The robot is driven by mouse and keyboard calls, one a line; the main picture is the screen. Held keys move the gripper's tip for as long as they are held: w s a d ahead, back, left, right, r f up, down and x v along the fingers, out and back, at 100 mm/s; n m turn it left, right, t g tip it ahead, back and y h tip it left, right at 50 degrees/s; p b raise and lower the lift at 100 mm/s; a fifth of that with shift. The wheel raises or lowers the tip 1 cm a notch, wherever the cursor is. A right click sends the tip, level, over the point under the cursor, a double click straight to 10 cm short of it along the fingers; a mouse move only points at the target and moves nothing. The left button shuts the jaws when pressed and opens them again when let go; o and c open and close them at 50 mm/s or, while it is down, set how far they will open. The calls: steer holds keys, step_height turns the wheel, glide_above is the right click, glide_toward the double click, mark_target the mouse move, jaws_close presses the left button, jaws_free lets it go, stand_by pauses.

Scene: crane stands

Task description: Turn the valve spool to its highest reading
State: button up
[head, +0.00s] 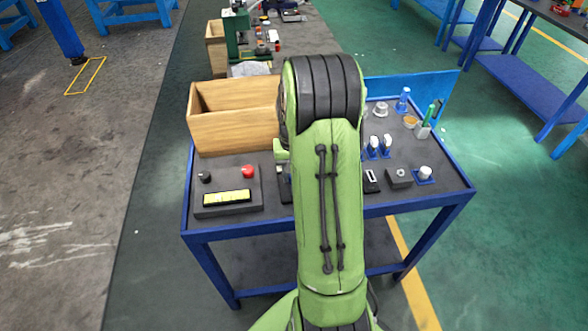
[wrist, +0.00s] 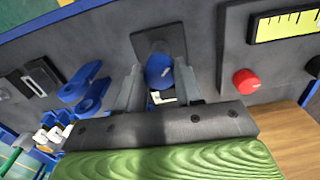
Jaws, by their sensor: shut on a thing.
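The valve spool (wrist: 160,70) shows in the wrist view as a blue, rounded knob on a dark square plate (wrist: 152,35). My gripper (wrist: 157,82) has one finger on each side of it and is shut on it. A small pale piece with dark marks lies just below the knob, partly hidden. In the head view my arm covers the spool and the gripper. A panel box (head: 228,205) left of my arm carries a yellow scale (head: 227,198), a red button (head: 248,171) and a black knob (head: 204,177). The scale's reading is too small to tell.
An open wooden box (head: 235,130) stands behind the panel box. Right of my arm, blue holders carry white-topped parts (head: 380,142), with a grey block (head: 398,178) and a white knob (head: 425,172) nearer the front. A blue back panel (head: 425,86) edges the table's far right.

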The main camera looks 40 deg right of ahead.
steer(key=m+p, duration=0.1)
steer(key=m, duration=0.3)
steer(key=shift+m, duration=0.3)
steer(key=m, duration=0.5)
steer(key=shift+m+p, duration=0.3)
steer(key=shift+p, duration=0.05)
steer(key=m, duration=0.4)
steer(key=m+p, duration=0.1)
steer(key=m, duration=0.3)
steer(key=shift+m, duration=0.6)
steer(key=o, duration=1)
steer(key=shift+o, duration=0.2)
steer(key=shift+r, duration=0.1)
